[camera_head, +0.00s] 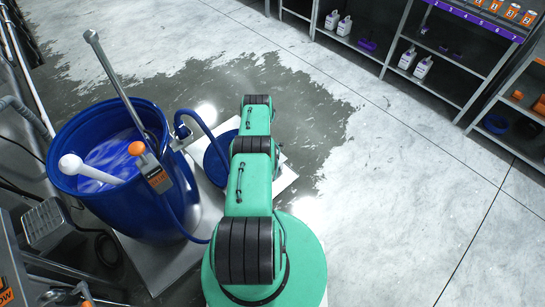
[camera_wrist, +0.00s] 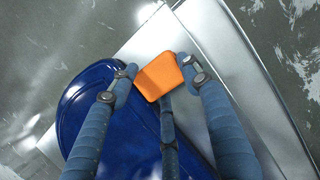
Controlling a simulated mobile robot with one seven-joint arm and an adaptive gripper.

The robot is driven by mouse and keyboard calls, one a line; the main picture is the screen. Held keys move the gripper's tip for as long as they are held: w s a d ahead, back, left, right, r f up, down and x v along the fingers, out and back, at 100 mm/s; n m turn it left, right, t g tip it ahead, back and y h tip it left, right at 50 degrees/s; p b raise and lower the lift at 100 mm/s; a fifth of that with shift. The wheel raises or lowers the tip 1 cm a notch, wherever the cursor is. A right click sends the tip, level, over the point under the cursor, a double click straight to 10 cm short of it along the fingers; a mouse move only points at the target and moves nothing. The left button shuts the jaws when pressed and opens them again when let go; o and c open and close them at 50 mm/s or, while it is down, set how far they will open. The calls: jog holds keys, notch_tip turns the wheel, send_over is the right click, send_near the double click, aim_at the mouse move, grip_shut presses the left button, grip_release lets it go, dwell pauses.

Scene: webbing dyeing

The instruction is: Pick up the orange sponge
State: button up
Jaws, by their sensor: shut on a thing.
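The orange sponge (camera_wrist: 158,78) is a small block with rounded corners in the middle of the wrist view. My gripper (camera_wrist: 160,71) is shut on it, with blue-grey padded fingers on its left and right sides. A third finger reaches up to its lower edge. The sponge shows above a blue round object and a pale plate; its height over them is hard to tell. In the head view my arm hides the gripper and the sponge.
A blue round lid-like object (camera_head: 216,160) lies on a pale plate (camera_head: 287,176). Left of it stands a large blue barrel (camera_head: 178,205) of blue liquid, with a hose and metal pipe. Shelves (camera_head: 447,85) stand at upper right. The wet and dry floor between is clear.

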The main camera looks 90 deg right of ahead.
jog(key=shift+r, duration=0.75)
jog(key=shift+r+p, duration=0.55)
jog(key=shift+r, duration=0.25)
jog(key=a+r+p, duration=0.1)
jog(key=a+p, duration=0.6)
jog(key=a, duration=0.9)
jog(key=shift+r, duration=0.1)
jog(key=shift+c, duration=0.5)
